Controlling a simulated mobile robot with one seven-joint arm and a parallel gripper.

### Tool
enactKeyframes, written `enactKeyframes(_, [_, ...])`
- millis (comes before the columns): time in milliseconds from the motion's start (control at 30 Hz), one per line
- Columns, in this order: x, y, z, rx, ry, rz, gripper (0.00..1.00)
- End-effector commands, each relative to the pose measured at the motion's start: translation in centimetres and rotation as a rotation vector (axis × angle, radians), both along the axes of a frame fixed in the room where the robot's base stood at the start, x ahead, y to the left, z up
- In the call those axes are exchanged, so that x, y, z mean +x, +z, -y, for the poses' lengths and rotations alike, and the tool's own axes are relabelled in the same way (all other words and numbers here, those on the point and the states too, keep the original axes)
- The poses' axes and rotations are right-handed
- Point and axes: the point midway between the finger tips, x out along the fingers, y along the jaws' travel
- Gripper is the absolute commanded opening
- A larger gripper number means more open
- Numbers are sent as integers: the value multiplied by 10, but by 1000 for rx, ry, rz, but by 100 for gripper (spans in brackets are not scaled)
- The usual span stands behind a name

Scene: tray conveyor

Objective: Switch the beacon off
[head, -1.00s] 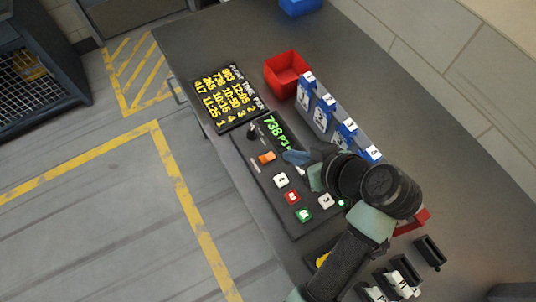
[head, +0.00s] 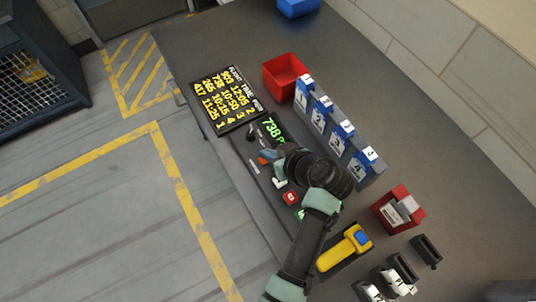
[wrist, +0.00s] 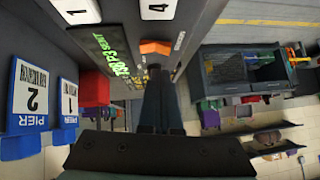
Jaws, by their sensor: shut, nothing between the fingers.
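A dark control panel (head: 248,150) lies on the counter with a green lit display (head: 271,128) and an orange rocker switch (head: 262,161). In the wrist view the orange switch (wrist: 155,47) sits just ahead of the fingertips, and the display (wrist: 112,52) reads 738 P3 SENT. My gripper (head: 270,155) is shut and empty, over the panel right beside the orange switch. Its fingers (wrist: 160,75) point at the switch in the wrist view; whether they touch it I cannot tell. No separate beacon lamp can be made out.
A flight board (head: 226,99) lies beyond the panel. Blue-topped pier holders (head: 337,130) line the right side. A red bin (head: 285,74), a red box (head: 389,214) and a yellow handheld tool (head: 343,250) sit around. White and red buttons lie partly under my arm.

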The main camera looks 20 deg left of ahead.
Motion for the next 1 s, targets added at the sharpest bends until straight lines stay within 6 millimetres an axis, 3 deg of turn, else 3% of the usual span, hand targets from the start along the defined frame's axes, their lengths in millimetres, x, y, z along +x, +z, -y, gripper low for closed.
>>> enactKeyframes(200, [-2, -18, -2, 1, 2, 1, 0])
enactKeyframes(1000, [-9, -32, -5, -97, 3, 115, 0])
